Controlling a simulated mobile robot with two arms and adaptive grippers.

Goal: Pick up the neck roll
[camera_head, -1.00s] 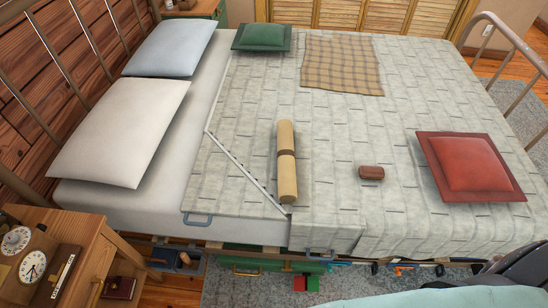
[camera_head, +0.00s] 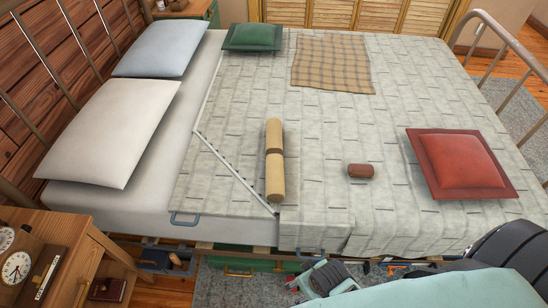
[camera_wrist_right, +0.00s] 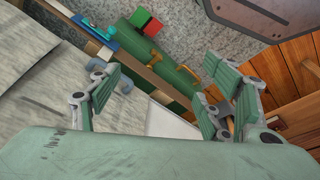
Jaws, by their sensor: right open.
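A long tan roll with a brown band (camera_head: 275,175), which looks like the neck roll, lies on the grey patterned bedspread (camera_head: 330,195) near the middle of the bed. A much smaller brown roll (camera_head: 361,171) lies to its right. My right gripper (camera_head: 325,277) is low at the near side of the bed, apart from both rolls. In the right wrist view its fingers (camera_wrist_right: 165,85) are spread with nothing between them. Neither roll shows in that view. My left gripper is not in view.
A red cushion (camera_head: 465,163) lies at the right, a green cushion (camera_head: 252,37) and plaid blanket (camera_head: 333,64) at the far side. White (camera_head: 110,130) and blue (camera_head: 160,47) pillows are at the left. A wooden nightstand (camera_head: 75,257) stands near left. Bedspread around the tan roll is clear.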

